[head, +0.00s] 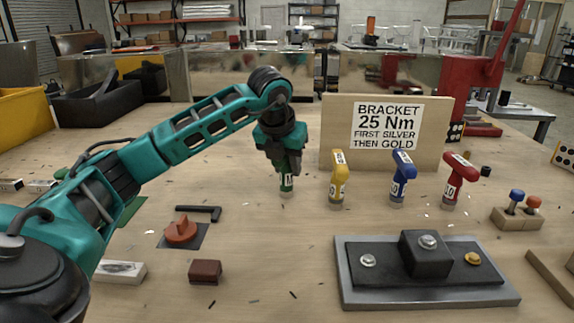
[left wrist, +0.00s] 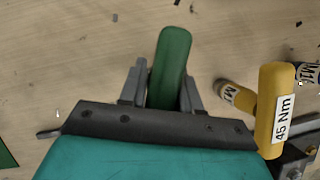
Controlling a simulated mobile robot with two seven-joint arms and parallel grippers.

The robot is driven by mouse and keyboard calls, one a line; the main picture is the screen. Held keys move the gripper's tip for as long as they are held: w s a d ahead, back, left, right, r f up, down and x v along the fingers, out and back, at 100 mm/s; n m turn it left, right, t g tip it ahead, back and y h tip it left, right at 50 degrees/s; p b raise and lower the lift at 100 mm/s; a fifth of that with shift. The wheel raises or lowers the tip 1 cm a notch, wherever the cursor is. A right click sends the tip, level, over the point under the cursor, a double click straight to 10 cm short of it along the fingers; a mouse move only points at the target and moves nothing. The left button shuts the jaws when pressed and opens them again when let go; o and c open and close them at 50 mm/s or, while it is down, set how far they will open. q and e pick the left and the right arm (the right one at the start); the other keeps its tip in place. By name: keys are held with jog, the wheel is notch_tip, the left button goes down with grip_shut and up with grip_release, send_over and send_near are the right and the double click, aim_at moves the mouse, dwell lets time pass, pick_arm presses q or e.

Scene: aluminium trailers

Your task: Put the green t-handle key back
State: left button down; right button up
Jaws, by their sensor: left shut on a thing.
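The green t-handle key (head: 287,183) hangs upright below my left gripper (head: 282,158), left of the yellow key. Its label and silver lower end show in the head view, and I cannot tell whether that end touches the table. In the left wrist view the green handle (left wrist: 172,62) lies between the two fingers of my left gripper (left wrist: 163,92), which is shut on it. My right gripper is not in view.
Yellow (head: 338,180), blue (head: 402,178) and red (head: 457,180) t-handle keys stand to the right before a sign board (head: 335,130). The yellow key (left wrist: 272,105), marked 45 Nm, shows close beside my gripper. A bracket plate (head: 385,290) lies in front.

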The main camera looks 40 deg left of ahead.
pick_arm(q)
jog(key=shift+f, duration=0.1)
jog(key=c, duration=0.8)
grip_release()
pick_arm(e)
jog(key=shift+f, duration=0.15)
pick_arm(q)
jog(key=shift+s+r, duration=0.1)
jog(key=shift+r, duration=0.5)
jog(key=p+v, duration=0.2)
jog(key=v, duration=0.8)
jog(key=shift+s+d+r, duration=0.1)
jog(key=shift+s+r, duration=0.05)
jog(key=shift+r, duration=0.1)
jog(key=shift+s+r, duration=0.1)
jog(key=shift+r, duration=0.1)
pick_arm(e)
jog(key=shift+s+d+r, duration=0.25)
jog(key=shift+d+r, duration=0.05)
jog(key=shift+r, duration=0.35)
